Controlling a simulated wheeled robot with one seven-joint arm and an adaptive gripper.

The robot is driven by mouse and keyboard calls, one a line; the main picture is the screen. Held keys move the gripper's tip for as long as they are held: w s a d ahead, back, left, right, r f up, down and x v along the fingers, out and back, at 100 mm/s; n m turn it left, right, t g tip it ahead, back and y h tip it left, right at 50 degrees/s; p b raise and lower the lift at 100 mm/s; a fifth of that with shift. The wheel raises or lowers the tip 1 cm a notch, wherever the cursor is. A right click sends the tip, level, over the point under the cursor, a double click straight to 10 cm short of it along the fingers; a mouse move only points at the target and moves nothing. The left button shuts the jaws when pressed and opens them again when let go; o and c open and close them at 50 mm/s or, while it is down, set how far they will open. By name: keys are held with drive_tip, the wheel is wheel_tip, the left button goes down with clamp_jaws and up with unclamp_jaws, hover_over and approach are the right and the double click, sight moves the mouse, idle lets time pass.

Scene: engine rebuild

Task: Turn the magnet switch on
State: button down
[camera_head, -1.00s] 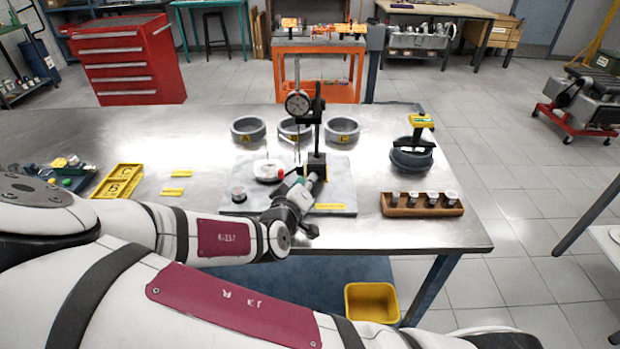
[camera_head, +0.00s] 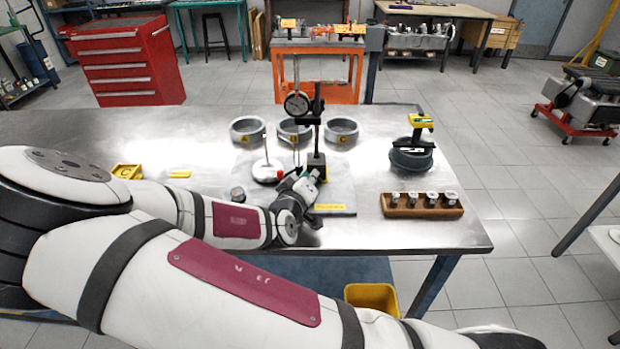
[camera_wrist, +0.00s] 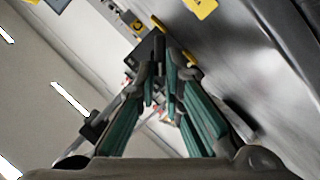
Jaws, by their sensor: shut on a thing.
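A black magnetic base (camera_head: 317,163) stands on the grey plate (camera_head: 335,190) on the steel table. Its upright post carries a round dial gauge (camera_head: 297,104). My gripper (camera_head: 307,183) is at the front of the base, low down. In the wrist view, the two teal fingers of my gripper (camera_wrist: 168,85) converge at the dark base (camera_wrist: 150,48) and look shut on a small part there. I take this part to be the magnet switch; the fingers hide it, and its position cannot be read. A yellow label (camera_head: 330,207) lies at the plate's front edge.
Three grey rings, including a left one (camera_head: 247,130) and a right one (camera_head: 342,131), stand behind the plate. A white disc with a red tip (camera_head: 268,170) is left of the base. A wooden block with several cylinders (camera_head: 422,207) and a dark ring (camera_head: 411,157) are right.

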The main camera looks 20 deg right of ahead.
drive_tip(key=m+p, duration=0.1)
drive_tip(key=m+y+p, duration=0.1)
drive_tip(key=p, duration=0.1)
drive_tip(key=shift+s+d+r+m+y, duration=0.25)
drive_tip(key=shift+d+r+m+y, duration=0.05)
drive_tip(key=shift+d+r+m, duration=0.1)
drive_tip(key=m+y+p, duration=0.1)
drive_tip(key=m, duration=0.1)
drive_tip(key=d+m+y+p, duration=0.1)
drive_tip(key=p, duration=0.1)
drive_tip(key=shift+s+m+t+y, duration=0.1)
drive_tip(key=shift+m+t+y, duration=0.2)
drive_tip(key=shift+m+t, duration=0.1)
drive_tip(key=m+y+p, duration=0.1)
drive_tip(key=d+m+y+p, duration=0.1)
drive_tip(key=m, duration=0.1)
drive_tip(key=shift+s+f+m+t+p, duration=0.1)
drive_tip(key=shift+s+m+t+p, duration=0.1)
drive_tip(key=shift+m+t+p, duration=0.15)
drive_tip(key=shift+d+f+m+t+y+p, duration=0.15)
drive_tip(key=shift+f+m+t+y+p, duration=0.15)
drive_tip(key=shift+m+t+y+p, duration=0.55)
drive_tip(key=shift+m, duration=0.3)
drive_tip(key=c, duration=2)
unclamp_jaws()
drive_tip(key=shift+o, duration=0.2)
